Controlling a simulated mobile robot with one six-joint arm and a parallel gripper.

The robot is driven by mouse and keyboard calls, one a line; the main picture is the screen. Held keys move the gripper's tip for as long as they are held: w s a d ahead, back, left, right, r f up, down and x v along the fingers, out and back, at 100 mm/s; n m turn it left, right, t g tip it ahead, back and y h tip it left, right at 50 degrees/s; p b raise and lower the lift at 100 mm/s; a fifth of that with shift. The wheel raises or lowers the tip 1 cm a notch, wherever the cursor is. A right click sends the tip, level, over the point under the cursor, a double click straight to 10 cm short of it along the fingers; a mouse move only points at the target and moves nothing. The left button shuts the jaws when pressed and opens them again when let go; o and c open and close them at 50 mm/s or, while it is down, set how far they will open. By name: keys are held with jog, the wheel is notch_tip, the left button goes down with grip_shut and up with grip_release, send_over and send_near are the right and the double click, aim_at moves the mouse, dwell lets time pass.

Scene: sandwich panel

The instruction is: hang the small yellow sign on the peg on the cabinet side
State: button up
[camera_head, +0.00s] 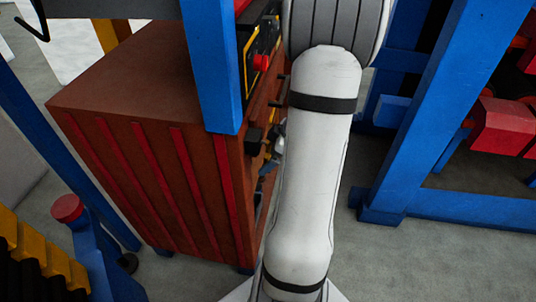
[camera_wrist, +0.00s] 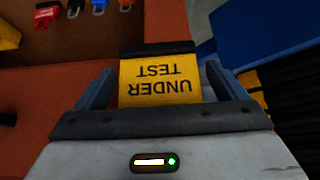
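The small yellow sign (camera_wrist: 158,82) reads "UNDER TEST", upside down in the wrist view. It sits between the two fingers of my gripper (camera_wrist: 158,70), with a dark bar across its far end. My gripper appears shut on it, though the contact itself is not clear. The cabinet (camera_head: 150,150) is a brown-orange box with red vertical strips, left of my arm in the head view. Its orange surface (camera_wrist: 165,20) also shows beyond the sign in the wrist view. I cannot make out the peg. In the head view my arm hides most of the gripper and the sign.
Red, blue and orange padlocks (camera_wrist: 98,5) hang at the upper left in the wrist view. A blue frame (camera_head: 420,120) stands right of my arm. Grey floor (camera_head: 385,265) is free at the lower right.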

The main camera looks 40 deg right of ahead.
jog(key=shift+o, duration=0.3)
jog(key=shift+d+r, duration=0.1)
jog(key=shift+r, duration=0.05)
jog(key=v, duration=0.7)
jog(key=shift+r+b, duration=0.2)
jog(key=shift+b, duration=0.25)
jog(key=shift+s+d, duration=0.1)
jog(key=shift+s, duration=0.05)
